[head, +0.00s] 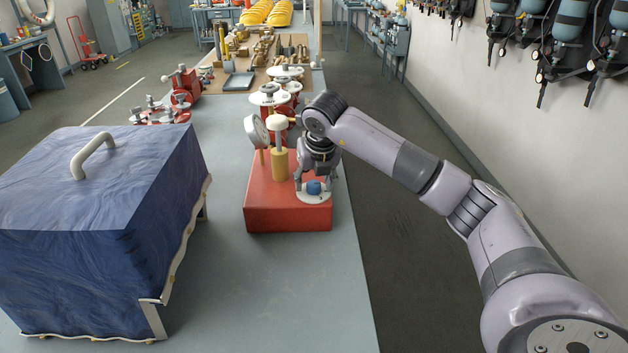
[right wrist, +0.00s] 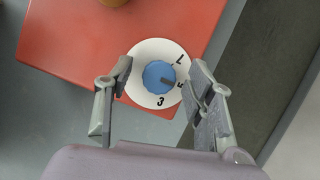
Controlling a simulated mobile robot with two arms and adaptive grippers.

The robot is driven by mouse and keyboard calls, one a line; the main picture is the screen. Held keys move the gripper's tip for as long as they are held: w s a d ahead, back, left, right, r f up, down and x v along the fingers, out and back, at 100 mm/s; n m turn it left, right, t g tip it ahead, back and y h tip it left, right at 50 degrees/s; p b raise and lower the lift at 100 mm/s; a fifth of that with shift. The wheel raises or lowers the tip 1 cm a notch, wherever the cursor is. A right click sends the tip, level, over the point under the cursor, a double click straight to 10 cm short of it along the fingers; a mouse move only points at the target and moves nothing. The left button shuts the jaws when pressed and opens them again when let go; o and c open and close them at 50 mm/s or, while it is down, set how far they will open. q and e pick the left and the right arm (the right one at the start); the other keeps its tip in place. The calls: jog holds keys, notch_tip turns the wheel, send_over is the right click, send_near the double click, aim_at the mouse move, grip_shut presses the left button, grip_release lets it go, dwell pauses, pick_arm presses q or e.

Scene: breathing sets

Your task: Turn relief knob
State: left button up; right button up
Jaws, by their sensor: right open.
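The relief knob (head: 314,187) is a blue round knob on a white numbered dial (right wrist: 143,55) at the right front of a red block (head: 265,212). In the right wrist view the knob (right wrist: 159,77) shows a dark pointer mark toward the right side of the dial. My right gripper (head: 316,178) is above the knob, pointing down. In the right wrist view its open fingers (right wrist: 160,82) stand on the left and right of the knob, with gaps on both sides. My left gripper is out of view.
A white gauge (head: 257,131) and a brass post with a white cap (head: 279,163) stand on the block behind the knob. A blue covered box (head: 100,220) with a handle is at left. More red fittings (head: 183,87) lie farther back. The bench front is clear.

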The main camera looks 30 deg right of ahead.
jog(key=shift+r, duration=0.1)
jog(key=v, duration=1.1)
jog(key=shift+r, duration=0.4)
jog(key=shift+s, duration=0.1)
